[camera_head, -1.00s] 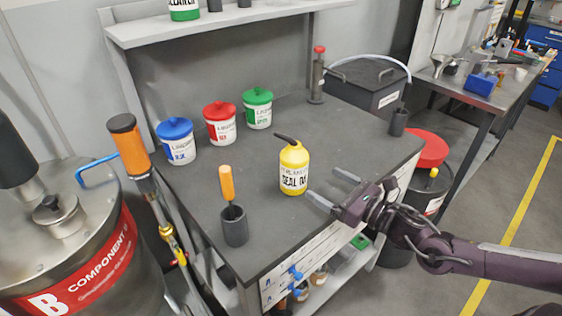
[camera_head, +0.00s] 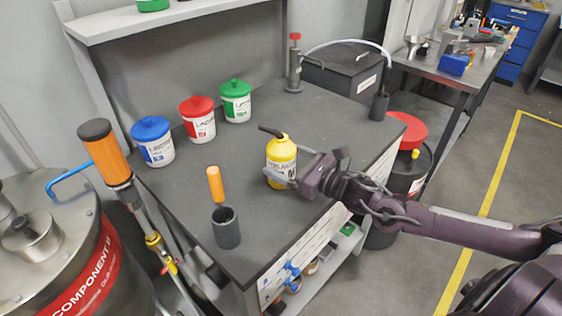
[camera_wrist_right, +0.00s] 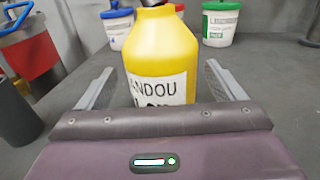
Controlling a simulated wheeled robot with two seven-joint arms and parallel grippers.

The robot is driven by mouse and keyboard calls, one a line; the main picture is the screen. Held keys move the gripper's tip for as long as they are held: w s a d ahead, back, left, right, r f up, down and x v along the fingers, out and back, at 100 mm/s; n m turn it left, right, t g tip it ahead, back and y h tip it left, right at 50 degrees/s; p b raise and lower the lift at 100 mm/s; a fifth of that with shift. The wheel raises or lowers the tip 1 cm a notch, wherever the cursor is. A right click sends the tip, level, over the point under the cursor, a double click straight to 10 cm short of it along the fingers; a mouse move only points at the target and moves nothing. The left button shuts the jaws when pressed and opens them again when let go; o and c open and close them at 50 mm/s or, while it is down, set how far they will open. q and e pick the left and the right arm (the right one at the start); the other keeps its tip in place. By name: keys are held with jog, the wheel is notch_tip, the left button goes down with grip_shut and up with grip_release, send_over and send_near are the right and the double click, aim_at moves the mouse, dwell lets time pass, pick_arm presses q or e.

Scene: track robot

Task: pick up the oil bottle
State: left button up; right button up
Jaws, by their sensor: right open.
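The yellow oil bottle (camera_head: 281,152) with a white label and a dark spout stands upright on the grey workbench. My right gripper (camera_head: 280,178) is at the bottle, its fingers open on either side of it. In the right wrist view the bottle (camera_wrist_right: 162,65) stands between the two open fingers of the gripper (camera_wrist_right: 165,88), with visible gaps at both sides. The bottle's lower part is hidden there by the gripper body. My left gripper is not in view.
Blue (camera_head: 153,144), red (camera_head: 198,122) and green (camera_head: 236,103) lidded tubs stand behind the bottle on the workbench (camera_head: 330,118). A dark cup (camera_head: 227,230) with an orange-handled tool (camera_head: 215,184) stands left of the gripper. The bench's front edge lies below my right arm.

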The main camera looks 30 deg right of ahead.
aim_at(276, 155)
jog(key=shift+x, duration=1.85)
jog(key=shift+d, duration=0.1)
jog(key=c, duration=1.4)
jog(key=shift+r, duration=0.15)
